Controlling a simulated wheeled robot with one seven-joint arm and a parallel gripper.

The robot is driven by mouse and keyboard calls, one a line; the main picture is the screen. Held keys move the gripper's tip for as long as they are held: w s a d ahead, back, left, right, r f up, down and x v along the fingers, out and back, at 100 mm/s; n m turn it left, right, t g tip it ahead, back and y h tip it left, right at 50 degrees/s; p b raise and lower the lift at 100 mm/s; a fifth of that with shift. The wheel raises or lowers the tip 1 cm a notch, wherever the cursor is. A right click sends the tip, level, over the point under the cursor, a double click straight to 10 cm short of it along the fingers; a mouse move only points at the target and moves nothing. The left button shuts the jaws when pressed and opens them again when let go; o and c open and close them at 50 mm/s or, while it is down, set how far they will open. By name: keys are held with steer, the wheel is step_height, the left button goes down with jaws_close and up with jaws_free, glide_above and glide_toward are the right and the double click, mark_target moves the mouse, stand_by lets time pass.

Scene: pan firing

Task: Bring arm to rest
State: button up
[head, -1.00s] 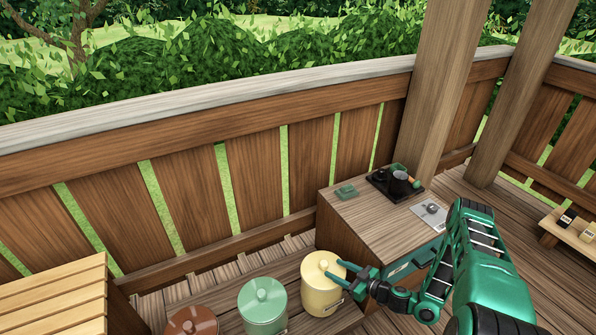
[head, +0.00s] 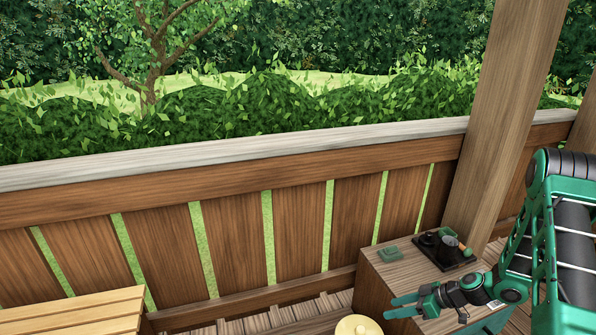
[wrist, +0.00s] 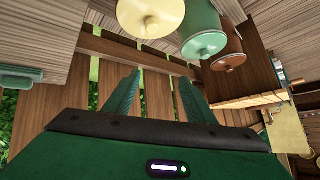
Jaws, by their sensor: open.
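My gripper (head: 398,307) is green, with its two fingers spread and nothing between them. In the head view it is at the lower right, pointing left, in front of the wooden cabinet (head: 371,296). My green arm reaches in from the right edge. In the wrist view my two fingers (wrist: 156,97) stand apart, with fence boards showing between them.
A yellow lidded canister (head: 358,325) is cut by the head view's bottom edge. The wrist view also shows a green canister (wrist: 203,30) and a brown one (wrist: 228,58). A slatted wooden bench (head: 75,312) stands left.

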steer(key=s+d+r+m+g+h, duration=0.1)
steer(key=s+d+r+m+h, duration=0.15)
steer(key=s+r, duration=0.4)
steer(key=s+d+r+m+g+h, duration=0.1)
steer(key=s+d+r+m+h, duration=0.15)
steer(key=r, duration=0.75)
steer(key=s+d+r+m+g+h, duration=0.1)
steer(key=s+d+r, duration=0.2)
steer(key=s+r, duration=0.35)
steer(key=s+r+m+h, duration=0.1)
steer(key=s+r+m, duration=0.4)
steer(key=s, duration=0.4)
steer(key=s+d+r+m+g+h, duration=0.1)
steer(key=s+r+m, duration=0.4)
steer(key=s+r, duration=0.3)
steer(key=shift+s, duration=1.05)
